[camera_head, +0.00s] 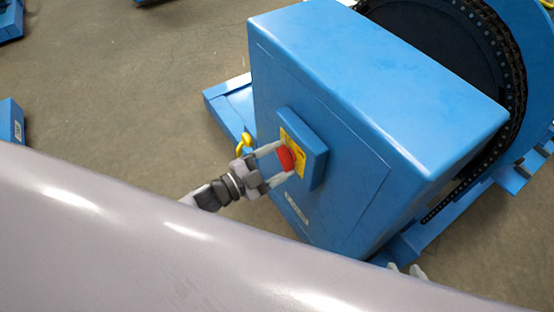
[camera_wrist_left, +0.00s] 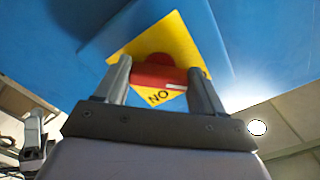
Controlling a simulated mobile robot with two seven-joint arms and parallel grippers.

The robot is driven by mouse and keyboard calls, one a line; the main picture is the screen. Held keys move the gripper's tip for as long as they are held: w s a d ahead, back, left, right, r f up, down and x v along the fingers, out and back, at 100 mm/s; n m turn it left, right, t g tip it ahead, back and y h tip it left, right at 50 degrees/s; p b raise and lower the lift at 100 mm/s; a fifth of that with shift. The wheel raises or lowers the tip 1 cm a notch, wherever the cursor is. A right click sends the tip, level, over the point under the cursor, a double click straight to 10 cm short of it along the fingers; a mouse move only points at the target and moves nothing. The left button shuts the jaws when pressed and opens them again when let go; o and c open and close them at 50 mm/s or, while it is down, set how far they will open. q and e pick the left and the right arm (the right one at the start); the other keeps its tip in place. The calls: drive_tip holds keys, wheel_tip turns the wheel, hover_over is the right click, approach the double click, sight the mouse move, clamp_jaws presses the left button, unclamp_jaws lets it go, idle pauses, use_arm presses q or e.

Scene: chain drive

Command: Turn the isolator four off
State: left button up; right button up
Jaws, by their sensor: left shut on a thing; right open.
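The isolator is a red knob (camera_head: 286,158) on a yellow plate (camera_head: 293,145), fixed to a small blue box (camera_head: 315,150) on the side of the large blue housing. My left gripper (camera_head: 283,161) is shut on the red knob, one finger on each side. In the left wrist view the red knob (camera_wrist_left: 158,74) lies crosswise between the fingers, with a white mark on its right part. The word "ON" reads upside down on the yellow plate (camera_wrist_left: 183,50) there. No isolator number is readable. My right gripper (camera_head: 407,271) shows only two fingertips, apart and empty, at the bottom.
The blue housing (camera_head: 370,85) stands beside a large dark chain wheel (camera_head: 440,40). A yellow ring (camera_head: 245,143) is just left of the isolator. A smooth grey surface fills the lower left and hides much of the floor. Bare concrete floor (camera_head: 120,90) lies left.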

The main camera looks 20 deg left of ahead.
use_arm(q)
drive_tip(key=o, duration=1)
drive_tip(key=shift+o, duration=0.2)
drive_tip(key=v, duration=0.7)
drive_tip(key=shift+p, duration=0.35)
drive_tip(key=shift+s, duration=0.1)
